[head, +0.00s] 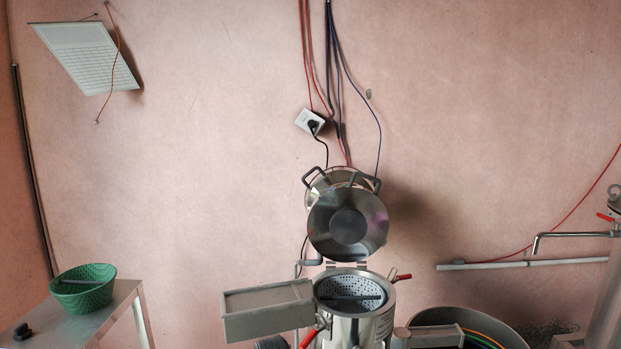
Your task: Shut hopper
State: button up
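The hopper (378,313) is a round steel vessel at the lower middle of the head view. Its mouth is uncovered, showing a perforated inner wall with a dark bar across it. The round shiny steel lid (325,235) stands raised behind and above the mouth, near a hinge at the back rim. Curved dark handles show at the lid's top, with another shiny round surface partly hidden behind it. My gripper is not seen in this view, and nothing visible touches the lid.
A grey box (268,312) sits left of the hopper. Red-gripped levers (401,278) stick out near it. A large vat (500,325) with coloured hoses is at right. A table (105,315) with a green basket (83,290) stands at left. Cables hang on the wall.

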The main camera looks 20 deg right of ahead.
aim_at(348, 223)
jog(key=u, duration=1)
jog(key=k, duration=1.35)
jog(key=z, duration=1.45)
jog(key=i, duration=1)
jog(key=u, duration=0.05)
